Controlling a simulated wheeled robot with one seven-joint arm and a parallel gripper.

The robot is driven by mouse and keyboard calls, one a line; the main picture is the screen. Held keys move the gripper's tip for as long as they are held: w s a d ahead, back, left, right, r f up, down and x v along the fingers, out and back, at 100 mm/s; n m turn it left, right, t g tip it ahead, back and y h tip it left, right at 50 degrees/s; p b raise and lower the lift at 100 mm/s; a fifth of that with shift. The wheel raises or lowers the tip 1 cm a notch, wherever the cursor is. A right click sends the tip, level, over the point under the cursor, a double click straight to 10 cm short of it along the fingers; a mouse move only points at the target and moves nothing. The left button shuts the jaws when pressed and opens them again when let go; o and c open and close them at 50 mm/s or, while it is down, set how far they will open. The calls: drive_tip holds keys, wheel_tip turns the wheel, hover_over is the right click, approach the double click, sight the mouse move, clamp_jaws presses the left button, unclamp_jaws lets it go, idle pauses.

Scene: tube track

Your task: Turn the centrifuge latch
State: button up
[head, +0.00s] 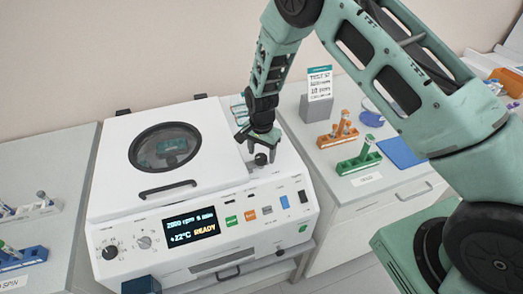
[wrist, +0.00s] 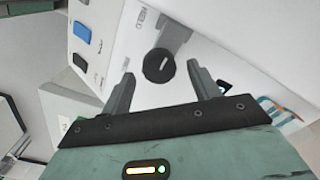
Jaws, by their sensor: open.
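The centrifuge (head: 110,205) is a white box with its lid (head: 205,125) down and a round window in it. The latch (head: 261,158) is a dark round knob on the top right of the centrifuge. In the wrist view the latch (wrist: 159,66) is a black disc with a light mark, on a grey bar. My gripper (head: 262,152) is above the latch. In the wrist view my gripper (wrist: 160,78) is open, with one finger on each side of the latch, and I see no contact.
A green rack (head: 358,164) and an orange rack (head: 338,138) with tubes stand on the right counter, near a blue mat (head: 402,152). A sign holder (head: 318,104) stands behind them. More tube racks, one of them blue (head: 24,260), are on the left counter.

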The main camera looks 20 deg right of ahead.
drive_tip(key=shift+f, duration=0.6)
drive_tip(key=c, duration=1)
